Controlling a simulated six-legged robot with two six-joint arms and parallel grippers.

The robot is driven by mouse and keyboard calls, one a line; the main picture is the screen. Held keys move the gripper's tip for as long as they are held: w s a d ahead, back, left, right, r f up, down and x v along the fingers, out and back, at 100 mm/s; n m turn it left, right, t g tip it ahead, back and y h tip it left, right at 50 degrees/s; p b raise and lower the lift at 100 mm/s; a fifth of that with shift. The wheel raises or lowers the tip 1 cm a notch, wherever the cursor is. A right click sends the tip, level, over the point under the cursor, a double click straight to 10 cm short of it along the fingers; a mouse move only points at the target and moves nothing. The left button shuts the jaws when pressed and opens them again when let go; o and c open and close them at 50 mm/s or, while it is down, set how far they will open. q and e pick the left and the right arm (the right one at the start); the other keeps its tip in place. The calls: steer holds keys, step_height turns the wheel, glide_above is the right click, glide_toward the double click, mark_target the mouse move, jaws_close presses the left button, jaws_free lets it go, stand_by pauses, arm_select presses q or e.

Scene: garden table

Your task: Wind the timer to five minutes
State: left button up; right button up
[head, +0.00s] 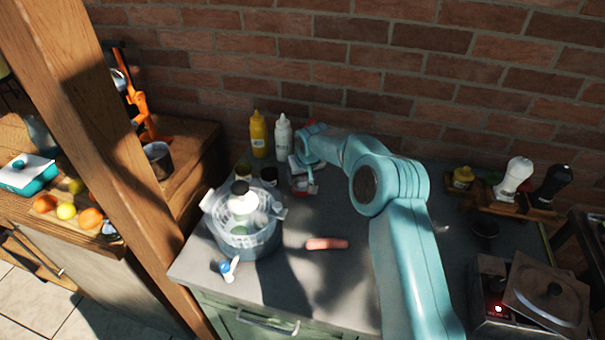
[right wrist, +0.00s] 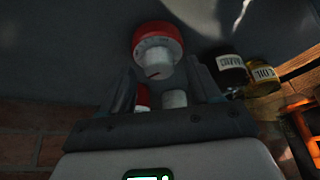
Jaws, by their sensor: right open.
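The timer (right wrist: 157,50) shows in the right wrist view as a round red body with a white dial. It lies just beyond the fingertips of my right gripper (right wrist: 160,72), roughly between them. The two fingers are apart and nothing is clasped. In the head view the right gripper (head: 305,179) points down at the back of the counter, and a small red and white part of the timer (head: 301,185) shows there, mostly covered. The dial marks are too small and dark to read. My left gripper is not in view.
A yellow bottle (head: 258,134) and a white bottle (head: 283,136) stand behind the gripper; dark jars (head: 269,175) stand left of it. A pot with a clear basket (head: 243,235) is front left. A sausage (head: 326,244) lies on the counter.

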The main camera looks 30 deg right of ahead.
steer(key=shift+w+d+f, duration=0.15)
steer(key=shift+w+f, duration=0.05)
steer(key=shift+f, duration=0.25)
steer(key=shift+c, duration=1.2)
steer(key=c, duration=0.8)
steer(key=shift+o, duration=0.2)
steer(key=m+b, duration=0.1)
steer(key=b, duration=0.2)
steer(key=m+h+b, duration=0.1)
steer(key=m+b, duration=0.1)
steer(key=b, duration=0.1)
steer(key=shift+a+f, duration=0.2)
steer(key=shift+f, duration=0.15)
steer(key=shift+r+m+g+h, duration=0.15)
steer(key=shift+m+g+h, duration=0.2)
steer(key=shift+m, duration=0.25)
steer(key=shift+r+m+b, duration=0.2)
steer(key=shift+m+b, duration=0.2)
steer(key=shift+m, duration=0.3)
steer(key=shift+g, duration=0.25)
